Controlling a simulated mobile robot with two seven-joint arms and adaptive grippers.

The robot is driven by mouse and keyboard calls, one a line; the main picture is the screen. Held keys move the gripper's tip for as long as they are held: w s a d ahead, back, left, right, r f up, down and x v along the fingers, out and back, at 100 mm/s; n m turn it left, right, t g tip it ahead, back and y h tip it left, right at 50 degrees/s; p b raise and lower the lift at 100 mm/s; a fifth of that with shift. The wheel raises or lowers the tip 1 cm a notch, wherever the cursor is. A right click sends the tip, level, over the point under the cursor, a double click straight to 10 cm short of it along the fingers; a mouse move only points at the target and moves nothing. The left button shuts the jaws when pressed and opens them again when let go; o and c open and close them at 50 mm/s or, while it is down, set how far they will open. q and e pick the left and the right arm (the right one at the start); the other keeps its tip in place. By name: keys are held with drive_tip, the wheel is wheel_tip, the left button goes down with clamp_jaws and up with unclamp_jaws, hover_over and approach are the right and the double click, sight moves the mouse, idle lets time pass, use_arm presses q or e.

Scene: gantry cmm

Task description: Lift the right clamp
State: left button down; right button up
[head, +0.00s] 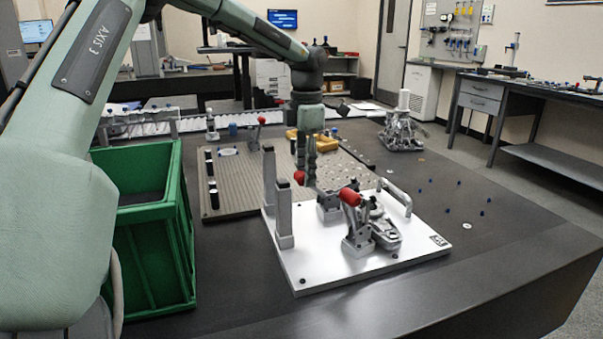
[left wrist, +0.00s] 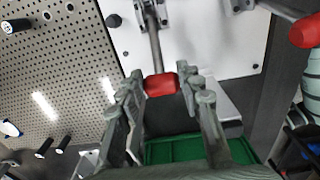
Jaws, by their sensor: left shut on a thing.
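Two toggle clamps with red handle grips stand on a white fixture plate (head: 310,275). My left gripper (head: 306,178) points down and is shut on the red grip (head: 299,177) of the rear clamp (head: 329,207). In the left wrist view this red grip (left wrist: 160,84) lies between the fingertips, with its metal lever running up to the clamp body. The front clamp (head: 359,240) has its red grip (head: 349,197) raised, apart from the gripper; that grip also shows in the left wrist view (left wrist: 305,31). The gripper partly hides the rear clamp. My right gripper is not in view.
Two grey posts (head: 284,215) stand at the plate's left, and a bar handle (head: 396,194) at its right. A green bin (head: 150,205) stands left. A perforated plate (head: 240,180), yellow tray (head: 311,140) and metal part (head: 401,133) lie behind. The table's right side is mostly clear.

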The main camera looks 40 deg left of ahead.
use_arm(q)
drive_tip(key=shift+w+d+r, duration=0.15)
drive_tip(key=shift+w+d, duration=0.05)
drive_tip(key=shift+w, duration=0.2)
drive_tip(key=c, duration=1.4)
unclamp_jaws()
drive_tip(key=o, duration=0.4)
drive_tip(key=shift+w+d, duration=0.1)
wheel_tip(320, 180, up, 12)
